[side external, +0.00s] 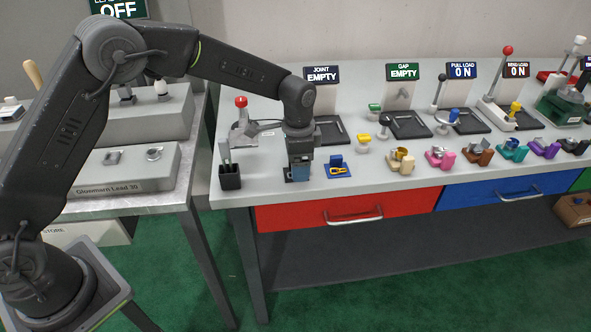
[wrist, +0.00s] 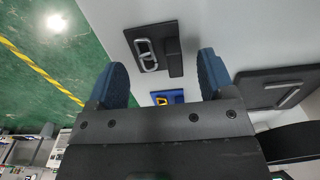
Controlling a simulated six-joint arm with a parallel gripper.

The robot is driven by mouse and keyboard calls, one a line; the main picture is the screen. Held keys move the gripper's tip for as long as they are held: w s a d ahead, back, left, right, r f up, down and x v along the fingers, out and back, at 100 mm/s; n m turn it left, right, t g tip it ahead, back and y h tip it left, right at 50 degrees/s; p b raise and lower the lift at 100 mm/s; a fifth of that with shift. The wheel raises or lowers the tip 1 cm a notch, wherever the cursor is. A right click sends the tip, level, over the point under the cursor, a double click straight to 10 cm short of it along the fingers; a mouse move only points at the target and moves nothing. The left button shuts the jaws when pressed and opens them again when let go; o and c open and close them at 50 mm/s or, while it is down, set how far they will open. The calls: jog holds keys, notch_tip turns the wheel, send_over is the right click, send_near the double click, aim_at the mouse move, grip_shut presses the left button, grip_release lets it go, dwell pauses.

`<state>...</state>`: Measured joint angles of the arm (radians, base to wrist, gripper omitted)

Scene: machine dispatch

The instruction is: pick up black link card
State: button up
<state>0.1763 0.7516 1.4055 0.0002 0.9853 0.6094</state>
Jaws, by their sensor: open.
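The black link card (wrist: 134,37) lies on the grey bench in the wrist view, a flat dark plate with a silver chain-link shape and a raised black block on it. My gripper (wrist: 161,64) is open, its two blue fingers spread apart, with nothing held between them. The card shows beyond the fingertips, between their lines. In the side external view my gripper (side external: 300,172) points down near the bench's front edge and hides most of the card. Whether the fingertips touch the bench is not clear.
A blue card with a yellow shape (side external: 337,169) lies just right of my gripper. A black cup (side external: 230,178) with upright tools stands to the left. A red-knobbed lever (side external: 241,118) is behind. Several coloured pieces line the bench further right.

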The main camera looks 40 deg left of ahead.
jog(key=shift+f, duration=0.6)
jog(key=c, duration=1)
